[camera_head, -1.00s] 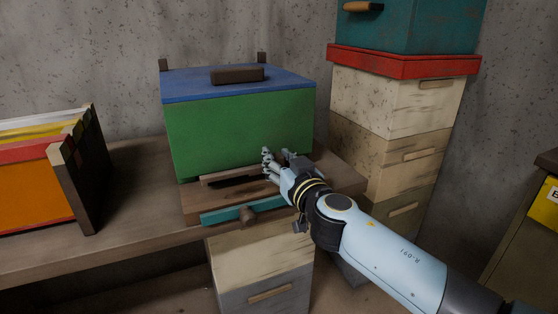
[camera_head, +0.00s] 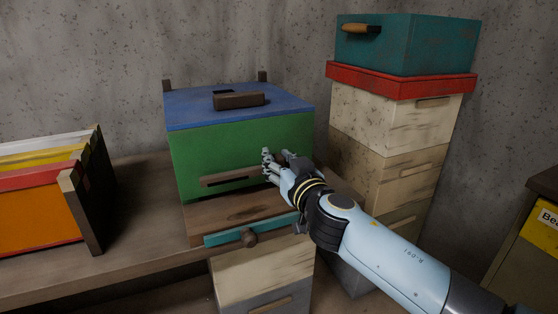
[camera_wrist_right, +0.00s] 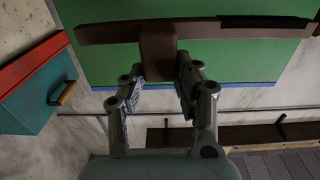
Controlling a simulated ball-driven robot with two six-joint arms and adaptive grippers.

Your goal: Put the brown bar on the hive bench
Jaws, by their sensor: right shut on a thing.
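The brown bar (camera_head: 222,180) is long and thin, with a dark notch. It is in front of the lower green face of the hive box (camera_head: 235,148). In the wrist view the bar (camera_wrist_right: 120,33) spans the top, with a brown block-like grip (camera_wrist_right: 158,55) at its middle. My right gripper (camera_head: 272,165) is shut on the bar at this grip; its fingers (camera_wrist_right: 158,75) flank it in the wrist view. Its hand hides the bar's right end in the head view. The wooden hive bench (camera_head: 130,225) runs under the box to the left. My left gripper is not in view.
A brown block (camera_head: 238,100) lies on the blue lid (camera_head: 190,112). A teal strip with a knob (camera_head: 225,238) is below the box. A frame holder (camera_head: 45,205) stands at the left, stacked boxes (camera_head: 385,125) at the right. Bench space between holder and box is clear.

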